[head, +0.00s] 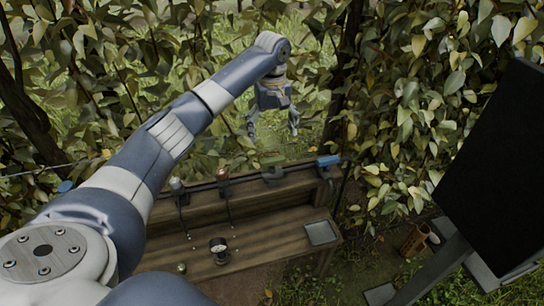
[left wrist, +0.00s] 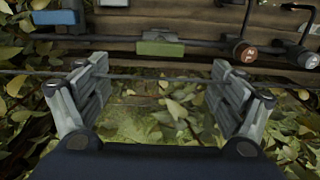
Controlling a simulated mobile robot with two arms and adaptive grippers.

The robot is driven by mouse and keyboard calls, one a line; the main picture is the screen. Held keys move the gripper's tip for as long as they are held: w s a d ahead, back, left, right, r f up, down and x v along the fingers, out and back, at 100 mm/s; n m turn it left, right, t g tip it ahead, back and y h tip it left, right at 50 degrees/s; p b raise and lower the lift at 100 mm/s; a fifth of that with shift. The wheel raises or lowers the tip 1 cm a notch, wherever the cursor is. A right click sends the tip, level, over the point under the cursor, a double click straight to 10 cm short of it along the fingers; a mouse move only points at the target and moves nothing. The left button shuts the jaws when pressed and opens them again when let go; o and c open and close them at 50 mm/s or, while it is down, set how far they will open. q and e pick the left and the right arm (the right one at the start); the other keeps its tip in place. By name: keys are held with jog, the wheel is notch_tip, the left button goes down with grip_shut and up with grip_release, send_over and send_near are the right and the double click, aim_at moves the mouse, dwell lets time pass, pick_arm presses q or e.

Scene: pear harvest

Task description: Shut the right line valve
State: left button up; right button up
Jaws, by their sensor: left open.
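A dark pipe line runs along the back of the wooden bench (head: 265,219). A blue handle (head: 328,160) sits at its right end and lies roughly along the line. It also shows at the upper left in the left wrist view (left wrist: 55,17). A greenish block-like handle (head: 272,173) is left of it and appears in the left wrist view (left wrist: 160,48) beyond my fingers. My left gripper (head: 272,130) is open and empty, pointing down behind the bench and above the line. Its two fingers stand wide apart in the left wrist view. My right gripper is out of view.
A reddish-brown knob (head: 222,174) and a grey knob (head: 176,184) are further left on the line. A round gauge (head: 219,250) and a pale square plate (head: 321,232) are on the bench. Leaves surround the arm. A dark panel (head: 500,165) stands at right.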

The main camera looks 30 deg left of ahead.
aim_at(272, 159)
pick_arm(q)
notch_tip(272, 159, down, 10)
jog(key=shift+a+f, duration=0.1)
jog(key=shift+f, duration=0.1)
jog(key=shift+c, duration=0.3)
jog(key=c, duration=1)
